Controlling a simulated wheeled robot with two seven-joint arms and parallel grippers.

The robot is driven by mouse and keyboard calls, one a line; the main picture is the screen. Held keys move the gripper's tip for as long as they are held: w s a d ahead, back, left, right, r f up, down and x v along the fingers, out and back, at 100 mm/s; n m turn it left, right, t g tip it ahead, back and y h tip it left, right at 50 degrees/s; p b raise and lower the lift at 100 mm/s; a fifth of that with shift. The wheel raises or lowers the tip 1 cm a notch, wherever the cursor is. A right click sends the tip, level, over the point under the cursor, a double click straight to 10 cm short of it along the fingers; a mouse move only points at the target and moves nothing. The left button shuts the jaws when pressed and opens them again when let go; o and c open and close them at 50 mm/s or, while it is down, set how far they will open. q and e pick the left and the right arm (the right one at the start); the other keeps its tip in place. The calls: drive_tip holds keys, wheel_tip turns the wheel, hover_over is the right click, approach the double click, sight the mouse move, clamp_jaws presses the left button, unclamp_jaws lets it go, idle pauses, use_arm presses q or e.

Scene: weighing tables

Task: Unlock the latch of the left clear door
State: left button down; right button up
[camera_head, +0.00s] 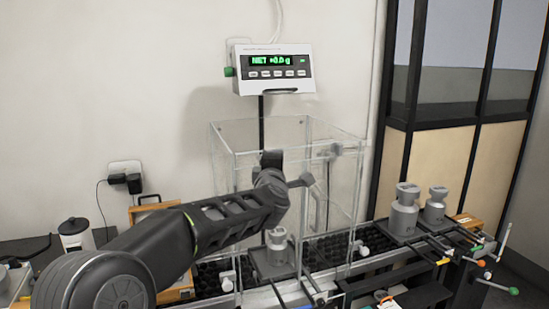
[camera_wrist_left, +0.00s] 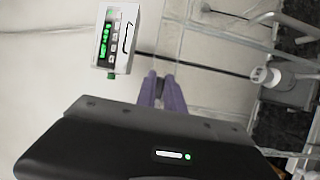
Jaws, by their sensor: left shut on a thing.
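A clear box (camera_head: 340,160) with see-through walls stands in the middle of the head view. Its left clear door is hard to tell from the other panes, and my arm covers part of that side. My left gripper (camera_head: 302,181) reaches in front of the box. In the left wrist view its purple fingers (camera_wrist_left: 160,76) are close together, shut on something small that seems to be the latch. The latch itself is hidden between the fingers. My right gripper is not in view.
A scale display (camera_head: 272,67) reading about 0.0 g hangs above. A metal weight (camera_head: 277,241) stands at the box's lower front. Larger metal weights (camera_head: 404,213) stand at the right. A wooden case (camera_head: 150,212) is partly behind my arm. Black rods and coloured knobs crowd the lower right.

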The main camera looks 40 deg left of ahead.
use_arm(q)
drive_tip(key=c, duration=1.5)
unclamp_jaws()
drive_tip(key=shift+o, duration=0.3)
drive_tip(key=shift+f, duration=0.1)
drive_tip(key=shift+f, duration=0.1)
